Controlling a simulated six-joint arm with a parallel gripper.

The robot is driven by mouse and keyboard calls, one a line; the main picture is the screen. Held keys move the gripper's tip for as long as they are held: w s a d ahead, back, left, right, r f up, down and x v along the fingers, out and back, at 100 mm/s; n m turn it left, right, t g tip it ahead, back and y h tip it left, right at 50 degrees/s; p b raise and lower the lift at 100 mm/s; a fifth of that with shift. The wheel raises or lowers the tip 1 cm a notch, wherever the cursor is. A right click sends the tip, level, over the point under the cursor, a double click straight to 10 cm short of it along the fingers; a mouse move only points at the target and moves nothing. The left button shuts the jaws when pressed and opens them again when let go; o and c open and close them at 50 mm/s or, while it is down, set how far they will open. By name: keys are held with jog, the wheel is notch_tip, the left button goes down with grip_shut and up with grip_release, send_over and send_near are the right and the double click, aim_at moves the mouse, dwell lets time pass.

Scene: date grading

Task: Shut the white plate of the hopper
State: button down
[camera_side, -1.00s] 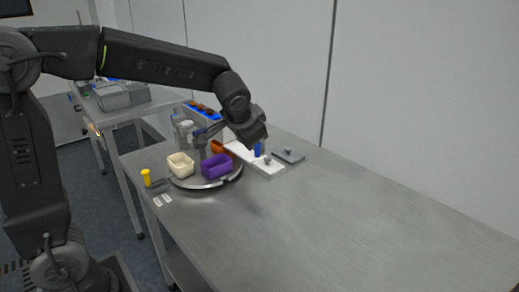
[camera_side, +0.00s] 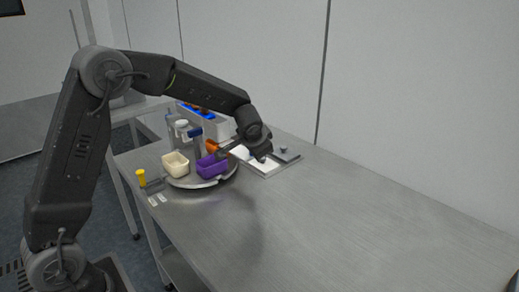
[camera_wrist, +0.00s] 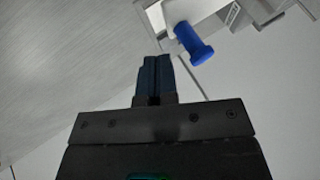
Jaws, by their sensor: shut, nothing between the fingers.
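In the wrist view, the white plate (camera_wrist: 188,10) is at the top, partly cut off by the frame edge. A blue post (camera_wrist: 195,45) with a wider end stands out from it. My gripper (camera_wrist: 154,60) is shut and empty, its dark fingers just left of and below the post, with a small gap in the picture. I cannot tell whether they touch. In the side view, my gripper (camera_side: 262,158) is low over a white flat piece (camera_side: 268,166) in a grey frame; my wrist hides part of it. How far the plate is open is unclear.
A purple bin (camera_side: 211,168) and a cream bin (camera_side: 175,166) sit on a round turntable (camera_side: 190,184) left of my gripper. A grey plate with a knob (camera_side: 284,150) lies to the right. A yellow piece (camera_side: 141,178) stands near the left edge. The front right table is clear.

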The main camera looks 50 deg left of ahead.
jog(key=shift+w+a, duration=0.25)
jog(key=shift+a, duration=0.75)
send_near(235, 148)
jog(key=w+a+f, duration=0.2)
jog(key=w, duration=0.1)
jog(key=w+a+f, duration=0.1)
jog(key=shift+w+a+f, duration=0.1)
jog(key=shift+w+f, duration=0.15)
jog(key=shift+w, duration=0.15)
